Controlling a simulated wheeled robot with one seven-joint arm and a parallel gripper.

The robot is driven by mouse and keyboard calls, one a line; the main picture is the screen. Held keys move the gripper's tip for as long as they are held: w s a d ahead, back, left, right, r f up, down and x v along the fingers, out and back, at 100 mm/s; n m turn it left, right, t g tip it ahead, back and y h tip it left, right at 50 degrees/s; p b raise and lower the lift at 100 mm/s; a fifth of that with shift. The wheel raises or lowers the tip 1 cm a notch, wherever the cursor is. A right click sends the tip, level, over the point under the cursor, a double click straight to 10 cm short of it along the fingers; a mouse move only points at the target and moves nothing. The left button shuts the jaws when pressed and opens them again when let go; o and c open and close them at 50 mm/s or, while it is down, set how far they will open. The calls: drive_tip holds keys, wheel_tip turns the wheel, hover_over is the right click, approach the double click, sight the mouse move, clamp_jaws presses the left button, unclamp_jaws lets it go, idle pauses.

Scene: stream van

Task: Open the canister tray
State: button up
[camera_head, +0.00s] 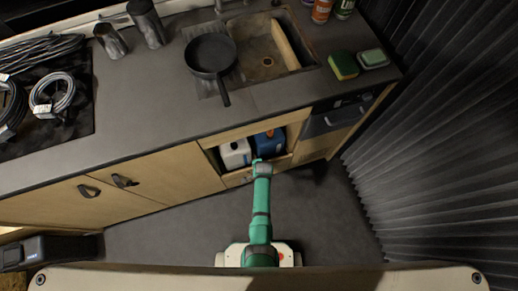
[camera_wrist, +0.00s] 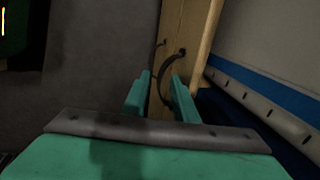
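The canister tray (camera_head: 240,179) is a low wooden drawer front under the counter. A white canister (camera_head: 235,154) and a blue canister (camera_head: 269,143) stand behind it in an open compartment. In the wrist view the wooden front (camera_wrist: 196,28) runs up the picture, with a curved dark handle (camera_wrist: 169,62) on it. My gripper (camera_wrist: 160,90) is open, with its two green fingers apart. The handle's lower part lies between the fingertips in the picture; I cannot tell whether they touch it. In the head view my green arm reaches the tray front and hides part of it.
The counter (camera_head: 150,105) above holds a pan (camera_head: 211,55), a sink (camera_head: 262,50), metal cups and coiled cables. A pleated dark curtain (camera_head: 430,130) hangs on the right. A dark case (camera_head: 50,250) stands at lower left. The grey floor (camera_head: 165,235) before the cabinets is clear.

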clamp_jaws()
idle(1.4)
